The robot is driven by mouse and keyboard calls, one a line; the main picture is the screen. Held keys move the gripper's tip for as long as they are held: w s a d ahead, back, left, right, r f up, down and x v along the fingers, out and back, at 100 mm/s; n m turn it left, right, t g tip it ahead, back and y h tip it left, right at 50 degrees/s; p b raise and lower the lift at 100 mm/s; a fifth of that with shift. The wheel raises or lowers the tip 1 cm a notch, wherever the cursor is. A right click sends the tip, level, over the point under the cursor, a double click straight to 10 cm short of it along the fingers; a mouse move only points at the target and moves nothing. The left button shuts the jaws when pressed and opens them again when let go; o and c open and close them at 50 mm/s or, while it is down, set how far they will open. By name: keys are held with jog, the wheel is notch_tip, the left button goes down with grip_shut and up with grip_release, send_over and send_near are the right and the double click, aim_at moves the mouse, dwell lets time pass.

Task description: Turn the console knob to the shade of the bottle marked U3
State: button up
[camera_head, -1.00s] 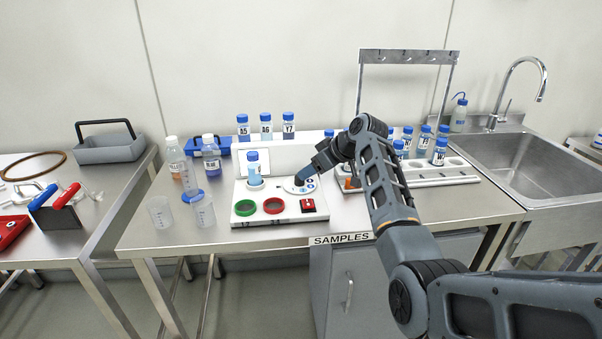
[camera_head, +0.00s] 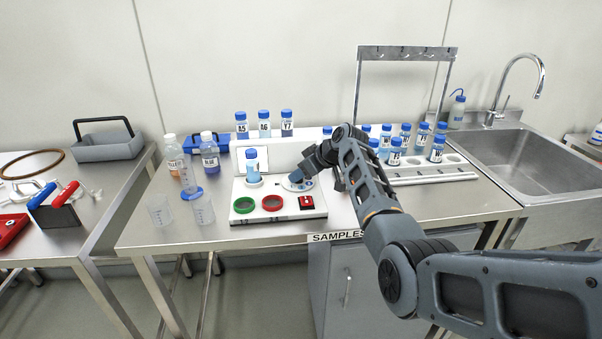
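The white console (camera_head: 285,217) stands on the middle bench. Its round dial (camera_head: 288,187), with blue shade spots, is at its right side, and the knob there is largely hidden by my gripper. My gripper (camera_head: 297,178) is down at the dial; I cannot tell whether its fingers are open or shut on the knob. A blue-capped bottle with pale blue liquid (camera_head: 253,168) stands upright on the console, left of the dial; its label is too small to read. No label I can read says U3.
Blue-capped bottles, including A6 (camera_head: 264,126), stand behind the console. Several more stand in a white rack (camera_head: 430,178) at right, close to my arm. Clear beakers (camera_head: 203,210) stand left of the console. A sink (camera_head: 525,170) is at far right.

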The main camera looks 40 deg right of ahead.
jog(key=c, duration=0.6)
jog(key=shift+c, duration=0.2)
